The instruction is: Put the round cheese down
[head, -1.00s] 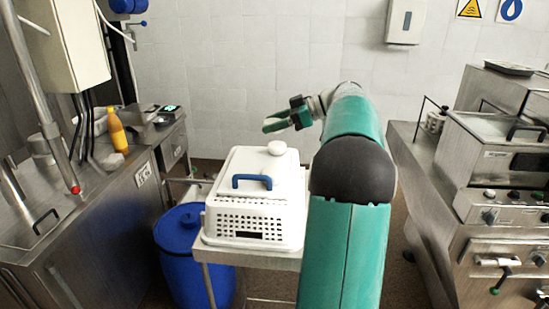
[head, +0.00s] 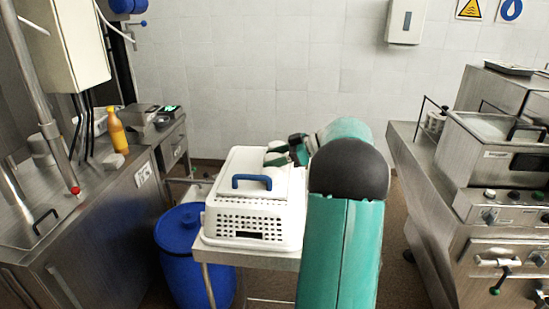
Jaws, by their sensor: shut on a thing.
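The round cheese (head: 277,145) is a small white disc at the back right of the lid on the white perforated basket (head: 252,215). Only a little of it shows, because my gripper covers most of it. My gripper (head: 275,158), with green fingers, is low over the lid and shut on the cheese. Whether the cheese touches the lid cannot be told from here. The basket's lid has a blue handle (head: 252,182) in front of the gripper.
The basket stands on a small metal table (head: 228,257). A blue barrel (head: 186,262) is to its left. A steel counter on the left holds a yellow bottle (head: 117,132) and a scale (head: 154,122). Steel appliances (head: 495,175) stand on the right.

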